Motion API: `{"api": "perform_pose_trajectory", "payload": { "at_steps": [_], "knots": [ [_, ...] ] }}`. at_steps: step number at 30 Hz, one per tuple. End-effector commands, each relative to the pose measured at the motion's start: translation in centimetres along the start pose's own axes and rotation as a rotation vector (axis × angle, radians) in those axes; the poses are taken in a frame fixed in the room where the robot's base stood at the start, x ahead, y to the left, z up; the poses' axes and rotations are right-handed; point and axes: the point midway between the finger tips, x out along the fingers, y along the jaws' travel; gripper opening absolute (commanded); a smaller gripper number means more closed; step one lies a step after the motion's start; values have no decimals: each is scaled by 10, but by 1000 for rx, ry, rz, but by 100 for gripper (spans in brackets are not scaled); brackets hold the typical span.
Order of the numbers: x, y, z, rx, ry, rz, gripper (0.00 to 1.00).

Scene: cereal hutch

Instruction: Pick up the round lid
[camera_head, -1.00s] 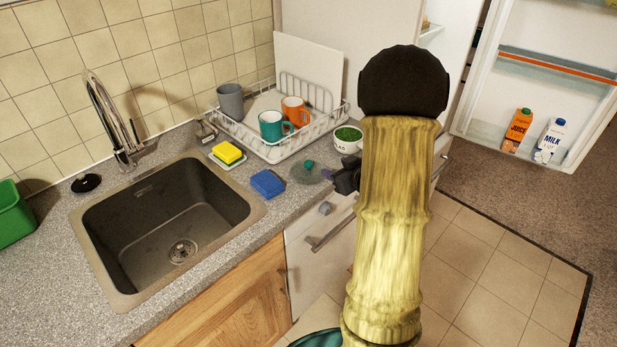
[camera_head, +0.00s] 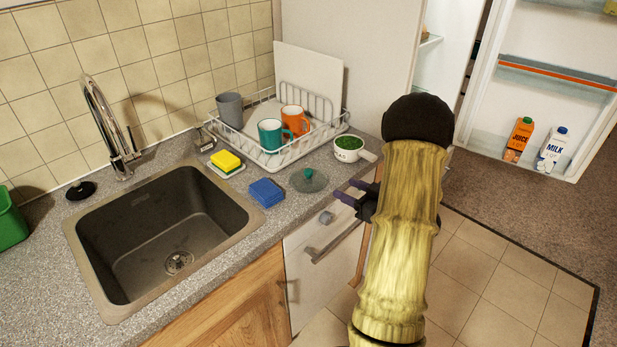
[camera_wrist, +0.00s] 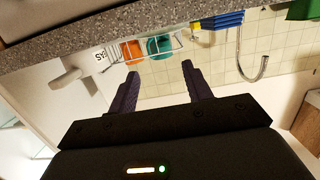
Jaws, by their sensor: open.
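The round lid (camera_head: 308,180) lies on the grey counter, between the blue sponge and the white pot. It looks like dark glass with a teal knob on top. My gripper (camera_head: 347,190) is to the right of the lid, near the counter's front edge, and apart from it. Its two dark purple fingers point left towards the lid in the head view. In the wrist view my gripper (camera_wrist: 160,70) shows its fingers spread, with nothing between them. I cannot make out the lid clearly in the wrist view.
A white pot (camera_head: 349,148) with green contents stands behind my gripper. A dish rack (camera_head: 285,156) holds mugs and a board. A blue sponge (camera_head: 267,192) lies left of the lid, beside the sink (camera_head: 160,235). An open fridge door (camera_head: 535,100) is at the right.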

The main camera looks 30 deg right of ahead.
Motion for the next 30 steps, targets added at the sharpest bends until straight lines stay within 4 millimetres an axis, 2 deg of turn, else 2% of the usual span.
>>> {"api": "perform_pose_trajectory", "payload": {
  "at_steps": [3,15,18,30],
  "knots": [
    [23,-2,-1,-1,-1,-6,50],
    [90,-1,-1,-1,-1,-3,50],
    [96,-1,0,-1,-1,-2,50],
    [102,-2,0,0,-1,-1,50]
  ]
}}
